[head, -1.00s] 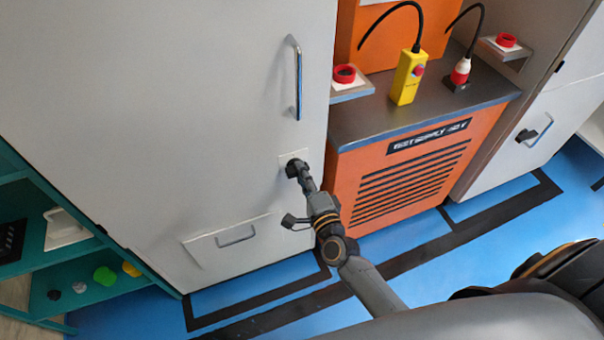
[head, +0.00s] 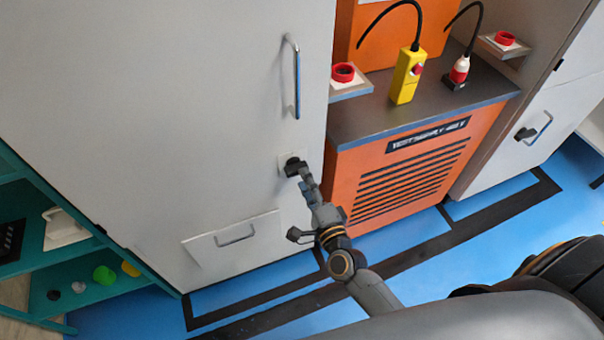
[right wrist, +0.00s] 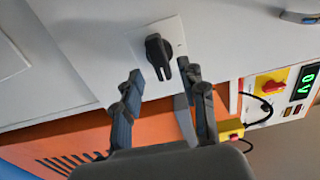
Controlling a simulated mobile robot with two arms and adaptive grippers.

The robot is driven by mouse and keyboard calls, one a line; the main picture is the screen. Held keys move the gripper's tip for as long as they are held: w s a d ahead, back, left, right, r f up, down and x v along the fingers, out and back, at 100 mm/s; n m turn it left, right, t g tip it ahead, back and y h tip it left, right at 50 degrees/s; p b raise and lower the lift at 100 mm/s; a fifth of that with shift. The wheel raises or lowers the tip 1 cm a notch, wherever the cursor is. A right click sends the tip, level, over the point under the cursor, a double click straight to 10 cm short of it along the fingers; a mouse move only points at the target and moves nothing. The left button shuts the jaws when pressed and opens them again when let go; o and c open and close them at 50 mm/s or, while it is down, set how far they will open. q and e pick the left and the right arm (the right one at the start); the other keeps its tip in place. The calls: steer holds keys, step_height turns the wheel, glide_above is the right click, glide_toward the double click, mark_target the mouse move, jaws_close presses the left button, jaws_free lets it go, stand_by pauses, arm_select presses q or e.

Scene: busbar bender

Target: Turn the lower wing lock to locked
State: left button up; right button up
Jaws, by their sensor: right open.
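The lower wing lock (head: 292,166) is a black wing knob on a small pale plate on the grey cabinet door (head: 200,110), below the long bar handle. It also shows in the right wrist view (right wrist: 157,55), its wing running lengthwise between the line of my two fingers. My right gripper (head: 305,183) is just below and right of the knob in the head view. In the right wrist view my right gripper (right wrist: 163,76) is open, with one fingertip on each side of the knob's lower end; neither clearly touches it. My left gripper is not in view.
The bar handle (head: 297,78) rises above the lock; a lower handle (head: 236,236) sits at the door's bottom. An orange vented unit (head: 400,175) stands right of the door, with a yellow pendant (head: 407,75) on its top. Green shelving (head: 85,262) is at left. Blue floor is clear in front.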

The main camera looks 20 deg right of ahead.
steer(key=s, duration=0.8)
steer(key=shift+s+d, duration=0.15)
steer(key=shift+s, duration=0.2)
steer(key=s+f+n+g, duration=0.3)
steer(key=s+f+n, duration=0.1)
steer(key=f, duration=0.6)
steer(key=s+f+n+g+y, duration=0.1)
steer(key=s+f+n+g, duration=0.25)
steer(key=f, duration=0.65)
steer(key=s+f+n+g, duration=0.25)
steer(key=f+n, duration=0.25)
steer(key=f, duration=0.5)
steer(key=s+d+f+n+g, duration=0.1)
steer(key=s+f+n+g, duration=0.1)
steer(key=s+f, duration=0.2)
steer(key=s+d+f+n+g+h, duration=0.1)
steer(key=s+f, duration=0.4)
steer(key=s, duration=0.6)
steer(key=s+d+f+n+g, duration=0.3)
steer(key=s+f+n+g, duration=0.1)
steer(key=s, duration=0.4)
steer(key=shift+d+f+n+g+h+p, duration=0.15)
steer(key=shift+f+n+g+h+p, duration=0.15)
steer(key=shift+f+n+g+p, duration=0.15)
steer(key=shift+r, duration=0.1)
